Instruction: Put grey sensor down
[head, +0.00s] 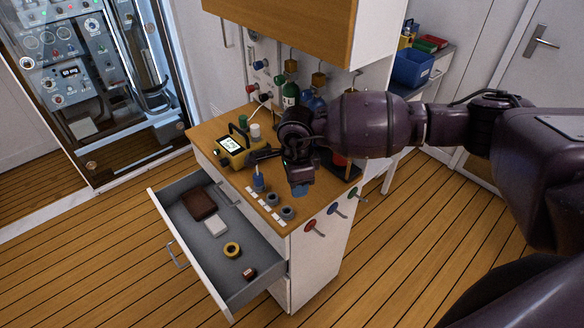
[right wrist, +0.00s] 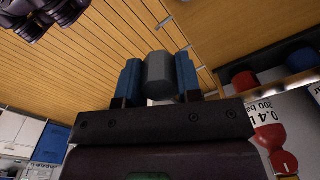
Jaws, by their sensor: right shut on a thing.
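In the head view the held sensor is hidden by the hand. Two grey round pieces (head: 273,199) (head: 287,212) stand on the counter near its front edge, beside a row of white labels (head: 265,206). A blue piece (head: 258,184) stands upright left of them.
A yellow device (head: 231,153) with a lit screen stands at the counter's left, near green and white containers. Bottles with valves (head: 291,93) stand behind. The drawer (head: 236,290) below is open, holding several small items. Coloured valve knobs (head: 310,224) stick out on the side.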

